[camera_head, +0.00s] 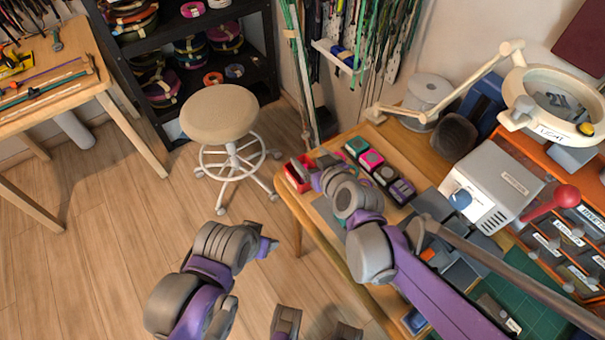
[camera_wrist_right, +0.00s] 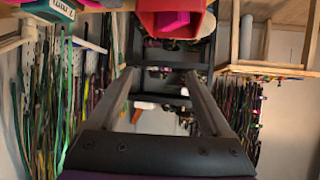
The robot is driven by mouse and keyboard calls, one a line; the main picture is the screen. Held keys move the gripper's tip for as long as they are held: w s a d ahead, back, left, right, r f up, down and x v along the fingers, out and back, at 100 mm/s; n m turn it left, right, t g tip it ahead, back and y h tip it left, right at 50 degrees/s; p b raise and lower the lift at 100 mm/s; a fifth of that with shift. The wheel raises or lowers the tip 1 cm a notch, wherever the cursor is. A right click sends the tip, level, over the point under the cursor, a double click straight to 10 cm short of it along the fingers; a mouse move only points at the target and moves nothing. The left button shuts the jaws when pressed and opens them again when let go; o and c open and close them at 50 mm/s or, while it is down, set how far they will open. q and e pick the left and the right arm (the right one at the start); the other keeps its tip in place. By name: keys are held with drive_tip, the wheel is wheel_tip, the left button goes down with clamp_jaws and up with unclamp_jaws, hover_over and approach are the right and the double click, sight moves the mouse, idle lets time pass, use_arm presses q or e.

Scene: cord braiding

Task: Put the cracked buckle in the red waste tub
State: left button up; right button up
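The red waste tub (camera_head: 292,181) stands at the left corner of the workbench in the head view. In the right wrist view the red tub (camera_wrist_right: 148,24) is at the top edge, with a bright pink piece (camera_wrist_right: 172,21) showing at its opening. I cannot tell whether that piece is the cracked buckle. My right gripper (camera_head: 306,170) is at the tub, its fingers over or beside it. In the right wrist view its two fingers (camera_wrist_right: 160,85) are spread apart with nothing seen between them. My left gripper (camera_head: 268,245) is over the floor, away from the bench; its fingers are unclear.
Several small coloured boxes (camera_head: 371,159) stand in a row right of the tub. A grey machine (camera_head: 492,185) with a red-knobbed lever and a magnifier lamp (camera_head: 519,110) stand farther right. A round stool (camera_head: 220,114) stands left of the bench, with open floor (camera_head: 90,250) around it.

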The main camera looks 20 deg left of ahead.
drive_tip(key=shift+o, duration=0.3)
drive_tip(key=p+v, duration=0.1)
drive_tip(key=v, duration=0.9)
drive_tip(key=shift+s+d+r+p, duration=0.15)
drive_tip(key=shift+s+d+p, duration=0.15)
drive_tip(key=shift+p, duration=0.1)
drive_tip(key=s+d+m+g+h+p, duration=0.2)
drive_tip(key=s+d, duration=0.4)
drive_tip(key=d, duration=0.5)
drive_tip(key=s+d+m+g+h+p, duration=0.1)
drive_tip(key=s+d+m+h+p, duration=0.4)
drive_tip(key=d, duration=0.7)
drive_tip(key=shift+s+d+f+m+g+h, duration=0.3)
drive_tip(key=shift+s+m+g+h, duration=0.1)
drive_tip(key=shift+s+m+h, duration=0.15)
drive_tip(key=shift+w, duration=0.1)
